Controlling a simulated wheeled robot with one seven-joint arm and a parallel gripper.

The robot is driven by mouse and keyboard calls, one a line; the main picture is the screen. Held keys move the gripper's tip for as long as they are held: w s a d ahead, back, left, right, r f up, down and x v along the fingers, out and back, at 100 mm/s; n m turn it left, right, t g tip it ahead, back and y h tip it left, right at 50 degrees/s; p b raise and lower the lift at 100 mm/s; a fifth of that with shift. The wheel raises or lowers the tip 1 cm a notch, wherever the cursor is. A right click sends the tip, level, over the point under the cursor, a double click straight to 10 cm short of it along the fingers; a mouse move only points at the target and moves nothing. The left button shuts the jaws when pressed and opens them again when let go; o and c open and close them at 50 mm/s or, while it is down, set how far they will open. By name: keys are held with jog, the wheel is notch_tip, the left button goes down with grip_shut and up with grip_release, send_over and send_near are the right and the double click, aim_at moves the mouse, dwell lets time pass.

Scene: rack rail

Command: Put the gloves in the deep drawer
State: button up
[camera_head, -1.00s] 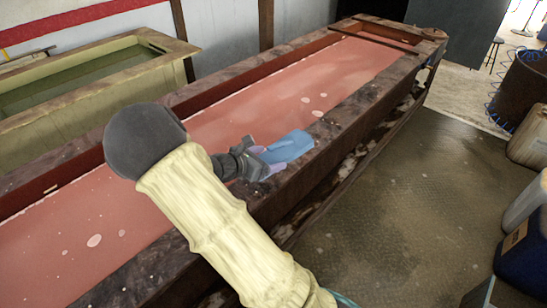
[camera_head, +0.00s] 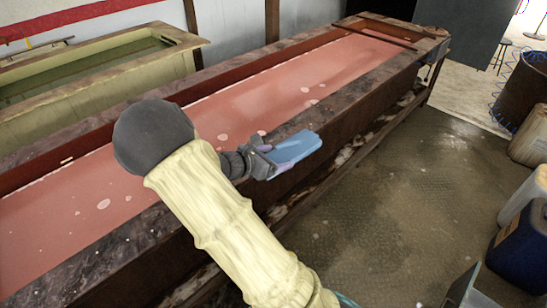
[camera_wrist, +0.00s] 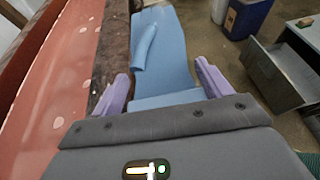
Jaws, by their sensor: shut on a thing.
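The blue gloves (camera_head: 297,147) are in my gripper (camera_head: 262,162), at the outer edge of the long trough of red liquid. In the wrist view the gloves (camera_wrist: 170,50) lie between the two purple fingers of my gripper (camera_wrist: 160,85), with a folded part on top. My gripper is shut on them; their gripped end is partly hidden by it. A grey metal drawer (camera_wrist: 276,78) stands pulled open to the right in the wrist view. Its inside looks empty where it shows. In the head view, only a grey metal edge (camera_head: 466,288) shows at the bottom right.
The trough's dark rim (camera_head: 345,95) runs alongside my arm. A second trough (camera_head: 100,95) of greenish liquid stands behind it. A blue container (camera_head: 520,252) and pale containers (camera_head: 532,135) line the right side. The floor (camera_head: 420,190) between is clear.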

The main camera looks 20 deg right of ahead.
jog(key=shift+s+f, duration=0.1)
jog(key=shift+s, duration=0.15)
jog(key=s+a+f+n+t+y, duration=0.1)
jog(key=s+a+f+n+t, duration=0.1)
jog(key=a+f, duration=0.4)
jog(key=s+a+f+n+t+y, duration=0.1)
jog(key=a+f, duration=0.5)
jog(key=f, duration=0.7)
jog(key=shift+s+a+f+n+t, duration=0.3)
jog(key=shift+s+n+t, duration=0.5)
jog(key=shift+s+t, duration=0.15)
jog(key=shift+d, duration=0.1)
